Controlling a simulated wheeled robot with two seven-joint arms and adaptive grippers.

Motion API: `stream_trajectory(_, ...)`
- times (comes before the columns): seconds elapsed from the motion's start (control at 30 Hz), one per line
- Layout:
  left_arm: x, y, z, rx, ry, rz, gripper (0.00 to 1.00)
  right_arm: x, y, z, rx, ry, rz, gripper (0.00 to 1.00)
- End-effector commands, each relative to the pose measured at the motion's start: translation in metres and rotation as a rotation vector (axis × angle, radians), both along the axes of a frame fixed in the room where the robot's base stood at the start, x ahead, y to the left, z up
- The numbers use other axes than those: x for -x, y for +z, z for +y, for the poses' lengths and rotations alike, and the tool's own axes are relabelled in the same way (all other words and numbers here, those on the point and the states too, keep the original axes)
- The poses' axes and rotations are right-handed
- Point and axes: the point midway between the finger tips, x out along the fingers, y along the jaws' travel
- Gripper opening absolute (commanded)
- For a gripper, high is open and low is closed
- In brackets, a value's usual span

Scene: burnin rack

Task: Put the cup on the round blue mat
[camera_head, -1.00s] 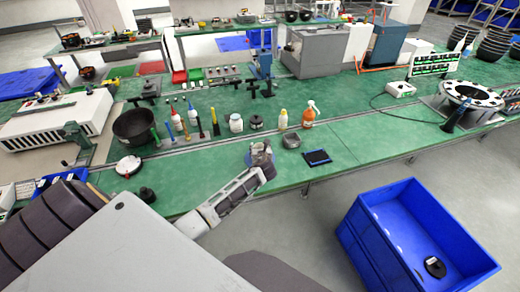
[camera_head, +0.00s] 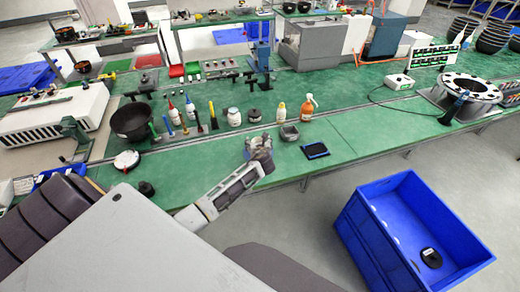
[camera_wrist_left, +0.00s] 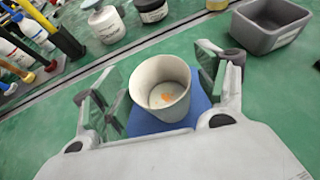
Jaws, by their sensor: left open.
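A white cup (camera_wrist_left: 160,88) stands upright between the open fingers of my left gripper (camera_wrist_left: 160,95) in the left wrist view, with a small orange mark inside. A gap shows on the cup's right side; contact on the left cannot be told. A blue mat (camera_wrist_left: 150,122) lies under the cup, partly hidden by the cup and my gripper. In the head view my left gripper (camera_head: 260,148) is above the front of the green bench and hides most of the cup and mat. My right gripper is not in view.
A grey square bin (camera_wrist_left: 268,22) stands just right of the gripper. A black pad (camera_head: 315,151) lies farther right. Bottles and tools (camera_head: 195,115) stand behind, with a black bowl (camera_head: 132,122) at left. A blue crate (camera_head: 415,235) is on the floor.

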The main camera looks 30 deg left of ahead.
Motion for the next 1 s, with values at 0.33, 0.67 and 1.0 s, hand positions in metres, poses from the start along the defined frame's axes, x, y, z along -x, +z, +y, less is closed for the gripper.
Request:
stream_trajectory(0.33, 0.021, 0.013, -0.017, 0.000, -0.003, -0.001, 0.73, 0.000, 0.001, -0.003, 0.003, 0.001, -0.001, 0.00)
stream_trajectory(0.67, 0.047, 0.029, -0.036, -0.001, -0.002, -0.001, 0.73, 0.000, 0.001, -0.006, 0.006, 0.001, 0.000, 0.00)
stream_trajectory(1.0, 0.073, 0.044, -0.055, -0.001, -0.001, -0.001, 0.73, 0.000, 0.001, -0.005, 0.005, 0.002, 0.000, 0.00)
